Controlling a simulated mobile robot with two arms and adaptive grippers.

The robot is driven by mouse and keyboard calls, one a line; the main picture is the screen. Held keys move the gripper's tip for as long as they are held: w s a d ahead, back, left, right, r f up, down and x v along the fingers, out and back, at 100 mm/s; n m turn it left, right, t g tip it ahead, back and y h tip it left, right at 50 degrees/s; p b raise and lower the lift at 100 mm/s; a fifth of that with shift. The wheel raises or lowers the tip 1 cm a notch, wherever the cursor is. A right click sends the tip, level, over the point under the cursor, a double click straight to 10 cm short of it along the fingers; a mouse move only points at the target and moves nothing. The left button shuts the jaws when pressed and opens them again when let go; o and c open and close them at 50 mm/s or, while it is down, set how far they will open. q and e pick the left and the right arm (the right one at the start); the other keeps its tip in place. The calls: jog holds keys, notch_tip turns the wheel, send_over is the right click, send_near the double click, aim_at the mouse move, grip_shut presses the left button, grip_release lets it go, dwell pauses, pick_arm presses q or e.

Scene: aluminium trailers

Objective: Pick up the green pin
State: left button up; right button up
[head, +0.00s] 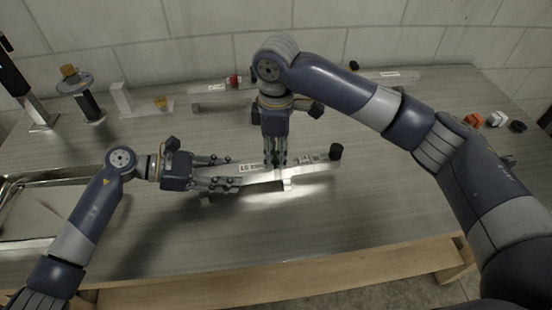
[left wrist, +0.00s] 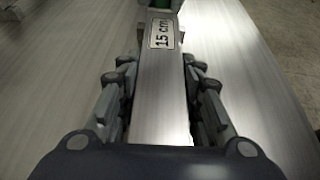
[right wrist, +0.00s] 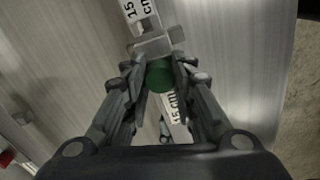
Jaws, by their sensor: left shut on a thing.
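The green pin (right wrist: 160,74) stands at the joint of the silver trailer bars, between the fingers of my right gripper (right wrist: 161,72). The fingers sit close on both sides of it; I cannot tell whether they press on it. In the head view my right gripper (head: 274,165) points down at this joint and mostly hides the pin. My left gripper (head: 233,174) is shut on the left silver bar (left wrist: 160,105), with a finger along each side. That bar carries a "15 cm" label (left wrist: 162,33). The other bar (head: 308,164) runs right to a black wheel (head: 336,152).
Another silver bar (head: 214,98) with a red part (head: 234,81) lies behind. A dark cylinder (head: 90,105) and a white bracket (head: 121,99) stand back left.

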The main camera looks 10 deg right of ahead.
aim_at(276, 155)
jog(key=shift+c, duration=0.9)
jog(key=shift+r, duration=0.15)
notch_tip(276, 155, up, 10)
pick_arm(q)
jog(key=o, duration=1.3)
